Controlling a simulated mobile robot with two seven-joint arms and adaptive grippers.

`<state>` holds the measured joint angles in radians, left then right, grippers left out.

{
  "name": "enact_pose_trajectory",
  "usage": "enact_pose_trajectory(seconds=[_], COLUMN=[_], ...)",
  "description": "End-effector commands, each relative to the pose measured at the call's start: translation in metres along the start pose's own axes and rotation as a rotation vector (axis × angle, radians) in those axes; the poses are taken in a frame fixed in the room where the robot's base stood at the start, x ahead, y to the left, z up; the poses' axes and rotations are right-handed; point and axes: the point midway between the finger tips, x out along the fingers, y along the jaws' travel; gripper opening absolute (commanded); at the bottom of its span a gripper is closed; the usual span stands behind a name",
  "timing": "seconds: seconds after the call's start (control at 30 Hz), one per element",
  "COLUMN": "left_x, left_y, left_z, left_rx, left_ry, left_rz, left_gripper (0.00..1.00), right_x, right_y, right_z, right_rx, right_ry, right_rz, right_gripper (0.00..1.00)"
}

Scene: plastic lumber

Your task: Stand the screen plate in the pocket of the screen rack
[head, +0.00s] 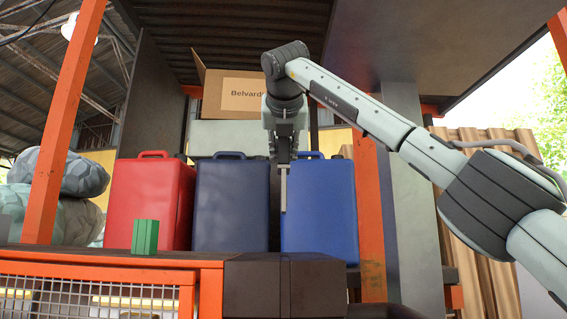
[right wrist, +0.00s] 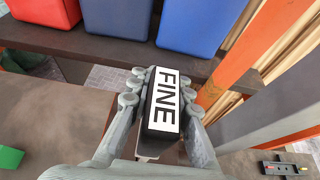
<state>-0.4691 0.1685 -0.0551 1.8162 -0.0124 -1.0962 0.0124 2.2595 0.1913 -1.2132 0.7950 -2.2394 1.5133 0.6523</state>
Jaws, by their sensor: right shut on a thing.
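My right gripper (head: 284,158) hangs pointing down in the middle of the head view, in front of the blue containers. In the right wrist view, its two fingers (right wrist: 162,85) are shut on a dark block with a white label reading FINE (right wrist: 165,100), which I take for the top of the screen plate. In the head view a thin grey upright strip (head: 284,192) shows below the fingers, likely the plate nearly edge-on. It hangs clear of any surface I can see. I cannot clearly make out the screen rack or its pocket. My left gripper is not in view.
A red container (head: 150,205), a dark blue one (head: 231,205) and a brighter blue one (head: 320,210) stand behind. A green block (head: 145,237) is at the left on the orange-framed bench (head: 90,255). An orange post (head: 371,220) stands on the right. A dark box (head: 285,285) is below.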

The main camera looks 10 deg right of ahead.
Motion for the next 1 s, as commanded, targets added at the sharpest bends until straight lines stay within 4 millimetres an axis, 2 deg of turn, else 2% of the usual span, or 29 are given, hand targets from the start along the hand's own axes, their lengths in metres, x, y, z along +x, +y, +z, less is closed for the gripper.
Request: enact_pose_trajectory(seconds=[0.5, 1.0], left_x=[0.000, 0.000], left_y=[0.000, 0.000], left_z=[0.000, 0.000], left_rx=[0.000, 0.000], left_ry=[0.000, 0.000], left_rz=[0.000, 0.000], left_gripper=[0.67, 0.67], right_x=[-0.013, -0.016], right_y=[0.000, -0.001], right_z=[0.030, 0.036], right_rx=[0.002, 0.001], right_ry=[-0.002, -0.002], right_rz=[0.000, 0.000], right_gripper=[0.00, 0.00])
